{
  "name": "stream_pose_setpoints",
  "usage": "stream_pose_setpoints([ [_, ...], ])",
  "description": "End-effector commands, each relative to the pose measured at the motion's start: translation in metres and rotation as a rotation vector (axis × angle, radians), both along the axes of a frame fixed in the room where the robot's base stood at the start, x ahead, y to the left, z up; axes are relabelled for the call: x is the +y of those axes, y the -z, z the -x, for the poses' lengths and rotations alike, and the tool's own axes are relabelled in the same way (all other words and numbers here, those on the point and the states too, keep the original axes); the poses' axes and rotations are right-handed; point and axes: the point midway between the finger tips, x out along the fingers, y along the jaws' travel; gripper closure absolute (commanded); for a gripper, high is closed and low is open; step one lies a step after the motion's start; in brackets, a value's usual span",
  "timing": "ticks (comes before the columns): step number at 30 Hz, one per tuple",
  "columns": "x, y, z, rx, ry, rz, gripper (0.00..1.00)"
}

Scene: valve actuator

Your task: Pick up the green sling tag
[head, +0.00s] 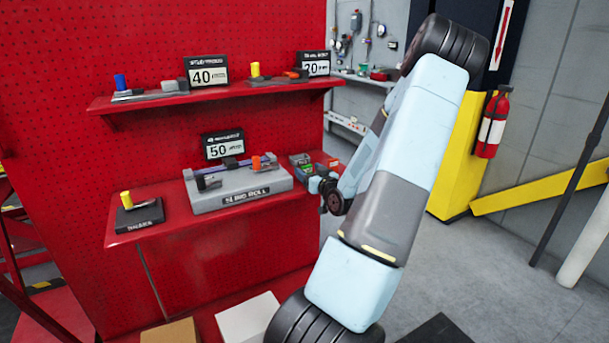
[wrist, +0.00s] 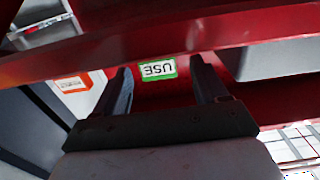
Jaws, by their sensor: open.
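The green sling tag (wrist: 157,69) shows in the wrist view as a small white label with a green border and the upside-down letters "USE". My gripper (wrist: 161,72) is open, with one dark finger on each side of the tag in the picture. I cannot tell how far beyond the fingertips the tag is. No contact with it is visible. In the head view, a small green patch shows at the right end of the lower shelf, but I cannot tell whether it is this tag.
A red shelf edge (wrist: 200,45) crosses the wrist view close to the fingers. An orange-bordered label (wrist: 71,85) is left of the green tag. An upper shelf (head: 215,95) hangs above.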

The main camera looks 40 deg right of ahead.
Motion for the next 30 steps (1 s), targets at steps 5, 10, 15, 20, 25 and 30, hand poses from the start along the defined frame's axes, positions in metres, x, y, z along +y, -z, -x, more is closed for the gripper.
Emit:
stream_pose_setpoints([
  [5,-0.007,0.001,-0.025,-0.002,-0.001,-0.001,0.28],
  [10,-0.01,0.001,-0.038,0.0,-0.001,-0.001,0.28],
  [15,-0.01,0.0,-0.039,0.0,-0.001,-0.001,0.28],
  [20,-0.01,0.0,-0.039,0.0,-0.001,0.0,0.35],
  [25,-0.01,0.0,-0.039,0.0,-0.001,0.0,0.52],
  [30,-0.009,0.0,-0.039,-0.001,-0.001,0.0,0.68],
])
